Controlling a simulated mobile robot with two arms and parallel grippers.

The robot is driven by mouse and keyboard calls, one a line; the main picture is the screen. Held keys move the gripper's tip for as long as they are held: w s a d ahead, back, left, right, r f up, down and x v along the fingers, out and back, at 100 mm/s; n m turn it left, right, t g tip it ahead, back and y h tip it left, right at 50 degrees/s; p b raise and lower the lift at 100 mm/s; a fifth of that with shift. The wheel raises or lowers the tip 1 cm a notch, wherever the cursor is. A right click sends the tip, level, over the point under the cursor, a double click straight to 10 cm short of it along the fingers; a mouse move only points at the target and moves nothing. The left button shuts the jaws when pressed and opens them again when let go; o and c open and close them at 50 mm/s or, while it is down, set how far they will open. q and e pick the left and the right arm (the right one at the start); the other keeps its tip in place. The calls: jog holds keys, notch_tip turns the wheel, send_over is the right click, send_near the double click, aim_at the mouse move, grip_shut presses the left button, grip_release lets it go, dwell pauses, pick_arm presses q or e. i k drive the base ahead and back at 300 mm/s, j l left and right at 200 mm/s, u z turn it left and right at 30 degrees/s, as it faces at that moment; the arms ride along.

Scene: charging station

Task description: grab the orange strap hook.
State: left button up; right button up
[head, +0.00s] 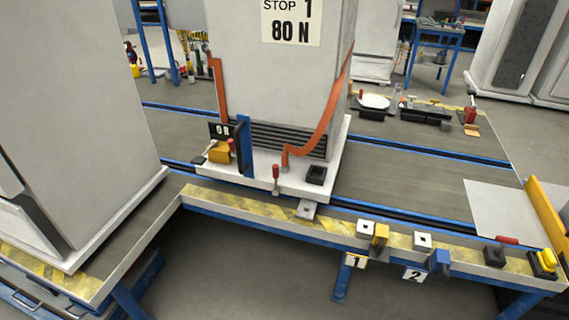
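An orange strap (327,122) runs down the right side of the tall white cabinet (275,82). It bends along the cabinet's base, and its hook end (286,153) stands at the front on the white base plate. A second orange strap (219,90) hangs at the cabinet's left side, its lower end near an orange-yellow block (220,153) and a blue upright piece (244,146). Neither of my grippers shows in the head view.
A rail with yellow hazard marking (330,229) runs along the front, carrying a yellow clamp (380,235), a blue clamp (439,262) and a yellow button (546,259). A red-handled lever (275,178) stands on the base plate. Another white cabinet (80,110) fills the left.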

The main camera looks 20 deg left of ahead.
aim_at(286, 165)
jog(key=i+j+z, duration=0.15)
jog(key=i+j, duration=0.25)
jog(key=i+j+z, duration=0.1)
jog(key=i+j, duration=0.25)
jog(key=j, duration=0.25)
